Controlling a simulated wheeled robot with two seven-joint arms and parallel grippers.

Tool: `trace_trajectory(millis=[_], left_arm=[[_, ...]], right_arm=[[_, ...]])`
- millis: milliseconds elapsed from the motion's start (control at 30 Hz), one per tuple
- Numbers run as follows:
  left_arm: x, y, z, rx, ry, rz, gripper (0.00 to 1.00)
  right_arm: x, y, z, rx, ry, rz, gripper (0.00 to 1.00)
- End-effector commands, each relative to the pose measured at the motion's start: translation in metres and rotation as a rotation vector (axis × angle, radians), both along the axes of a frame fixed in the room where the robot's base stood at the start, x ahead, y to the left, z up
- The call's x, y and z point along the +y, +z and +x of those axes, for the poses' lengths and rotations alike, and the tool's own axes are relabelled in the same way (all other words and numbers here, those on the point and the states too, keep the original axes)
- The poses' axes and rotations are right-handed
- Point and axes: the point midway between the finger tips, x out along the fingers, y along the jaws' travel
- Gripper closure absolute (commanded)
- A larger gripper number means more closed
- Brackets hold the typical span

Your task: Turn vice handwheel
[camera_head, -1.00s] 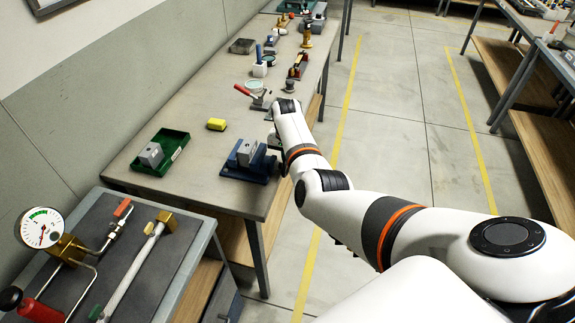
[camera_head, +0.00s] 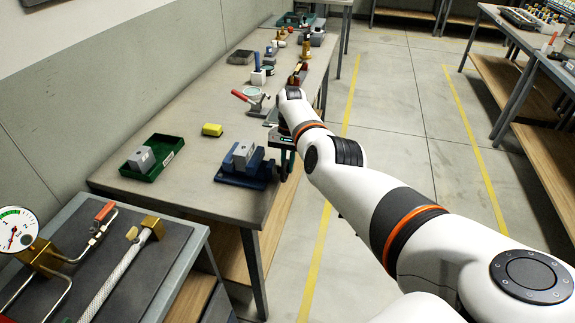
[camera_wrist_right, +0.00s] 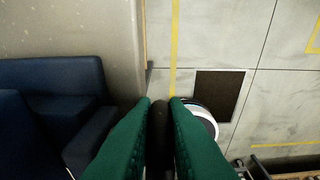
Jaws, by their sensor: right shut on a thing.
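The blue vice (camera_head: 228,176) sits at the right front edge of the bench, with a grey block (camera_head: 243,154) between its jaws. The vice also fills the left of the right wrist view (camera_wrist_right: 60,85). My right gripper (camera_head: 287,164) is at the vice's right side, just off the bench edge. In the right wrist view its green fingers (camera_wrist_right: 160,104) are shut on a dark, narrow thing, the vice handwheel (camera_wrist_right: 159,130), seen edge-on. Most of the wheel is hidden by the fingers. My left gripper is not in view.
A green tray (camera_head: 172,163) with a grey block and a yellow block (camera_head: 212,130) lie left of the vice. A red-handled clamp (camera_head: 250,98) and several small items stand farther back. A gauge (camera_head: 17,229) is on the near bench.

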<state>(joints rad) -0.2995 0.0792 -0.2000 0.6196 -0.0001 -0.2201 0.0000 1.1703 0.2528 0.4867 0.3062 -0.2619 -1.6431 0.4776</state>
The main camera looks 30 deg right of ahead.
Motion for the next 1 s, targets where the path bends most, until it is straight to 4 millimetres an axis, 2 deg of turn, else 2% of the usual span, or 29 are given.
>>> trace_trajectory(millis=[33,200,233,267,567,667,1000], left_arm=[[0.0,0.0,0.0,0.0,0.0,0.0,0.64],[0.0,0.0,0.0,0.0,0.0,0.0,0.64],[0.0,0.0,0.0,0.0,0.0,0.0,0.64],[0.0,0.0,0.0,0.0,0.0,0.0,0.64],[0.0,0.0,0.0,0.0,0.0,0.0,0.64],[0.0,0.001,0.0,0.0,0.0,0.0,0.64],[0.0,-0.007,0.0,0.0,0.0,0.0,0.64]], right_arm=[[0.002,-0.006,-0.003,0.011,0.003,0.005,1.0],[0.003,-0.006,-0.003,0.012,0.003,0.004,1.0],[0.003,-0.006,-0.003,0.012,0.003,0.004,0.82],[0.003,-0.006,-0.003,0.012,0.003,0.004,0.78],[0.001,0.0,-0.001,0.004,0.001,0.002,0.78],[-0.001,0.01,0.001,0.003,0.001,0.0,0.78],[-0.012,0.076,0.009,0.005,0.002,0.002,0.78]])
